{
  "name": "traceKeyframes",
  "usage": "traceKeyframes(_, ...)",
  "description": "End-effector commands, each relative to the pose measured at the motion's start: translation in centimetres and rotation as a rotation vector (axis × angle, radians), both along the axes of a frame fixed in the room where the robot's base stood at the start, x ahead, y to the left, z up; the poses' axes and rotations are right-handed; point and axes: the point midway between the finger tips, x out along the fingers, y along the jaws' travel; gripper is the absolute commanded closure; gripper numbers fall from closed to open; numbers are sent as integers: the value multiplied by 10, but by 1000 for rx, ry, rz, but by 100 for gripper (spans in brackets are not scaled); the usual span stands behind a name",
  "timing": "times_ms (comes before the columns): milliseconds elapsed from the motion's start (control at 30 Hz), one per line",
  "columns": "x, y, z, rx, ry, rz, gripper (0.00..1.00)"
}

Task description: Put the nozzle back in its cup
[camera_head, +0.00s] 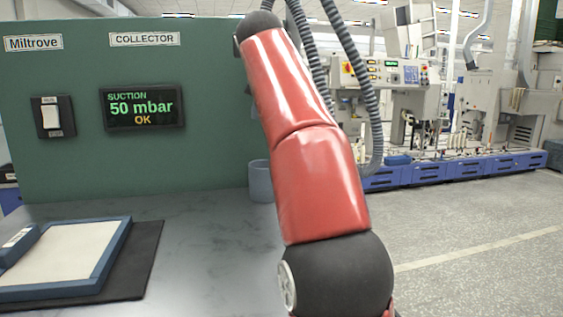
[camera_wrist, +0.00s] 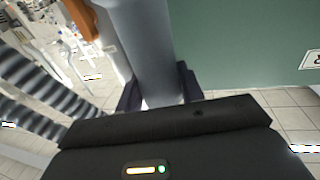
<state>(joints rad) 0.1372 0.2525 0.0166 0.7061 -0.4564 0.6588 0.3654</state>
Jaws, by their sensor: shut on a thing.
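The nozzle (camera_wrist: 145,45), a smooth grey tube, stands between the two dark fingers of my gripper (camera_wrist: 157,92) in the wrist view. The gripper is shut on it. The nozzle's far end runs out of the top of that view. A blue-grey cup (camera_head: 261,181) stands at the back of the bench against the green panel, partly hidden behind my arm. Its inside cannot be seen.
The green panel (camera_head: 215,90) carries a display (camera_head: 142,107) reading suction 50 mbar OK and a switch (camera_head: 53,116). A blue-edged tray (camera_head: 117,252) lies on a dark mat at left. Ribbed hose (camera_head: 370,110) hangs beside my arm. The bench (camera_head: 205,240) between is clear.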

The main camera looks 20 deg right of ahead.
Motion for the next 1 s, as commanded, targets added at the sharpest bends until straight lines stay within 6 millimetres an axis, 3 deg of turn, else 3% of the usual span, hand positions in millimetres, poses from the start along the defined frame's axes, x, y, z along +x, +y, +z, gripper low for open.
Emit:
traceKeyframes(167, -2, 0, -25, 0, 4, 1, 100)
traceKeyframes(533, -1, 0, -127, -1, 4, 0, 100)
traceKeyframes(833, -1, -1, -156, 0, 1, -1, 100)
traceKeyframes(1000, 0, -1, -185, -1, 3, -1, 100)
